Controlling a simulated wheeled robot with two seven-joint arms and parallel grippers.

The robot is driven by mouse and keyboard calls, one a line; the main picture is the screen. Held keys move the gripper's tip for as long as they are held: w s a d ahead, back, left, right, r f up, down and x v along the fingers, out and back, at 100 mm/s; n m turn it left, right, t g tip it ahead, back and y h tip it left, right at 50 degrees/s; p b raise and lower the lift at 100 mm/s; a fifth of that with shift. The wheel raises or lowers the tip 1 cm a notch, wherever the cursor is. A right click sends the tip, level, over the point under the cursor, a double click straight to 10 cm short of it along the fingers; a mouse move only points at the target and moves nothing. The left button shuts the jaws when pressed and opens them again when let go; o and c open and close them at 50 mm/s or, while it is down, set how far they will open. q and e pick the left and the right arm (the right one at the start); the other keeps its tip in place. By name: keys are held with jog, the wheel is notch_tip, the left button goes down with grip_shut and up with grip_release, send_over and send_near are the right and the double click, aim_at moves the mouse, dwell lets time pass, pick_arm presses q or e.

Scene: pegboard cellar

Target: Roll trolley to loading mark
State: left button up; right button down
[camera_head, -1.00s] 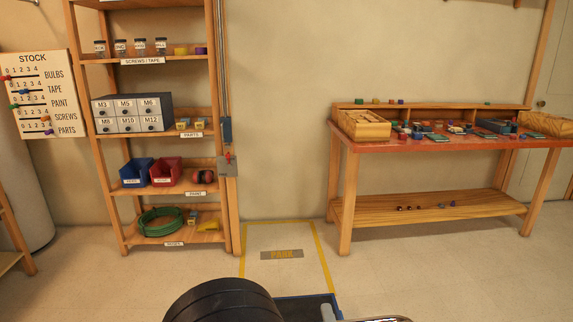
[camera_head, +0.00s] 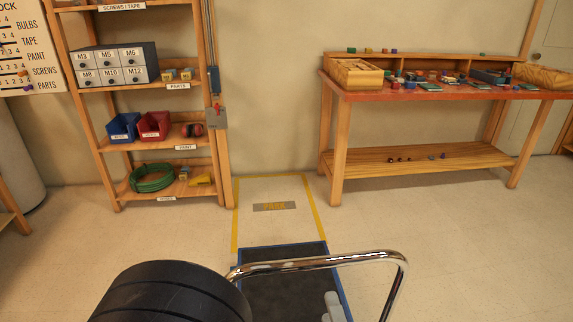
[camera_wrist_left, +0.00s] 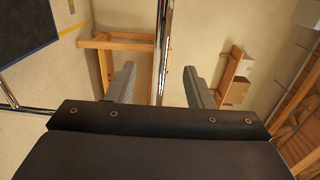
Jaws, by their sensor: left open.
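The trolley has a dark, blue-edged deck (camera_head: 285,285) and a bent chrome handle (camera_head: 320,261). Its far edge lies at the near end of the loading mark, a yellow-outlined floor rectangle with a PARK plate (camera_head: 274,207). My left gripper (camera_head: 332,306) shows only as pale grey fingers low in the head view, under the handle's bar in the picture. In the left wrist view its jaws (camera_wrist_left: 160,76) are apart, with the chrome handle (camera_wrist_left: 163,45) running between them in the picture; whether they touch it I cannot tell. My right gripper is out of view.
A wooden shelf unit (camera_head: 180,198) with bins and drawers stands left of the mark. A red-topped workbench (camera_head: 440,90) stands to its right, with a leg near the mark. The wall is behind the mark. Floor (camera_head: 460,260) at right is clear.

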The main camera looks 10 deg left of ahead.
pick_arm(q)
jog(key=a+f+n+g+y, duration=0.1)
jog(key=a+f+n+g, duration=0.15)
jog(key=a+g, duration=0.45)
jog(key=a+f+n+g+y, duration=0.2)
jog(key=a+n+g, duration=0.15)
jog(key=a, duration=0.65)
jog(key=s+a+f+n+g+h, duration=0.3)
jog(key=s+a+n+g+h, duration=0.2)
jog(key=s+n+h, duration=0.35)
notch_tip(320, 180, up, 24)
jog(key=n+t+h+p, duration=0.1)
jog(key=t+h+p, duration=0.3)
jog(key=p, duration=1.7)
jog(key=shift+w+d, duration=0.15)
jog(key=shift+d, duration=0.15)
jog(key=shift+n, duration=0.25)
